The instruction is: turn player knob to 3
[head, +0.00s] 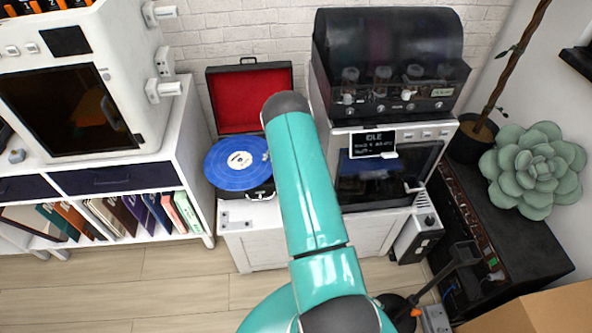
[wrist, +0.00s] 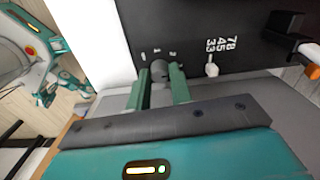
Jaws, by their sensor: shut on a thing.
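The record player (head: 236,192) stands on a white cabinet in the head view, with a blue record and its red-lined lid open. In the wrist view its dark front panel (wrist: 195,35) fills the upper middle. A round grey knob (wrist: 159,68) sits on that panel, with small white marks around it. My gripper (wrist: 160,76) has its two teal fingers on either side of this knob, shut on it. The knob's pointer cannot be made out. In the head view my arm hides the gripper and the knob.
A second, light-coloured knob (wrist: 212,69) sits right of my fingers, under the 33, 45, 78 marks. A black lidded machine (head: 390,65) stands right of the player. A white machine (head: 80,85) stands on the shelf at left. The floor (head: 150,285) in front is clear.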

